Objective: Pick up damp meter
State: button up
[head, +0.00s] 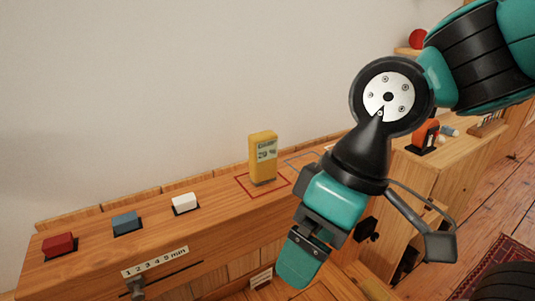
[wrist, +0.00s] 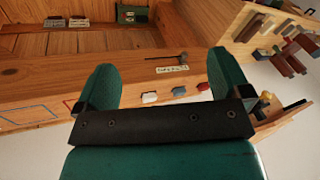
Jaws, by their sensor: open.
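The damp meter (head: 263,157) is a yellow upright block with a small screen reading about 29 %. In the head view it stands on the wooden ledge inside a red outlined square (head: 263,184). My gripper (head: 299,262) is to the right of and nearer than the meter, pointing downward and apart from it. In the wrist view my gripper (wrist: 164,82) shows two teal fingers spread wide with nothing between them. I cannot make out the meter in the wrist view; part of the red outline (wrist: 69,103) shows left of the fingers.
A red block (head: 59,243), a blue block (head: 126,222) and a white block (head: 184,202) sit left along the ledge (head: 215,194). A blue outline (head: 303,159) lies right of the meter. An orange object (head: 425,134) stands on a cabinet farther right. The wall is close behind.

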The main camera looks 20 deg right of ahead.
aim_at(263, 146)
jog(key=k, duration=0.9)
jog(key=u, duration=0.75)
jog(key=i, duration=0.8)
jog(key=z, duration=1)
